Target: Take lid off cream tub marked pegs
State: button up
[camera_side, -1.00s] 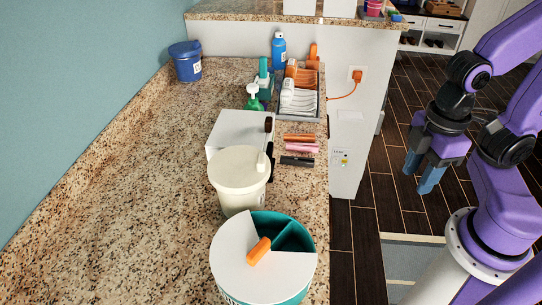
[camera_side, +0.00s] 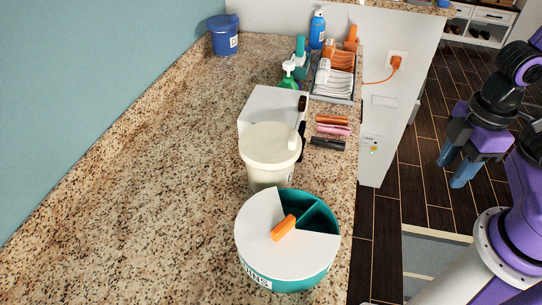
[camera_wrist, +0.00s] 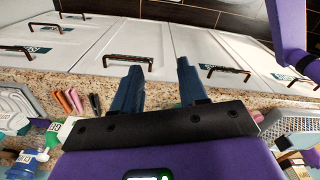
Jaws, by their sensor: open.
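The cream tub (camera_side: 268,176) stands upright on the granite counter in the side view. Its cream lid (camera_side: 268,140) is on, with a pale upright handle (camera_side: 294,138) at its right edge. A label shows at the tub's right side, too small to read. My gripper (camera_side: 455,166) is open and empty, well to the right of the counter, over the floor and apart from the tub. In the wrist view my open fingers (camera_wrist: 158,75) point towards white cabinet doors. I cannot make out the cream tub there.
A round teal tub (camera_side: 290,282) with a white part-open lid and an orange knob stands just in front of the cream tub. A white box (camera_side: 265,102) stands close behind it. The counter's left is clear.

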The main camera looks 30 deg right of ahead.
jog(key=shift+o, duration=0.4)
jog(key=w+a+r+n+t+h, duration=0.1)
jog(key=w+a+r+n, duration=0.75)
jog(key=w+a, duration=0.2)
jog(key=w+a+r+n+h, duration=0.1)
jog(key=w+a+r+n, duration=0.6)
jog(key=w+a+r, duration=0.3)
send_over(293, 136)
jog(key=shift+m, duration=0.25)
jog(key=f, duration=1.2)
jog(key=shift+a+f, duration=0.2)
jog(key=shift+f, duration=0.1)
jog(key=shift+s+d+f, duration=0.1)
jog(key=shift+d+f, duration=0.05)
jog(key=shift+f, duration=2.8)
grip_shut()
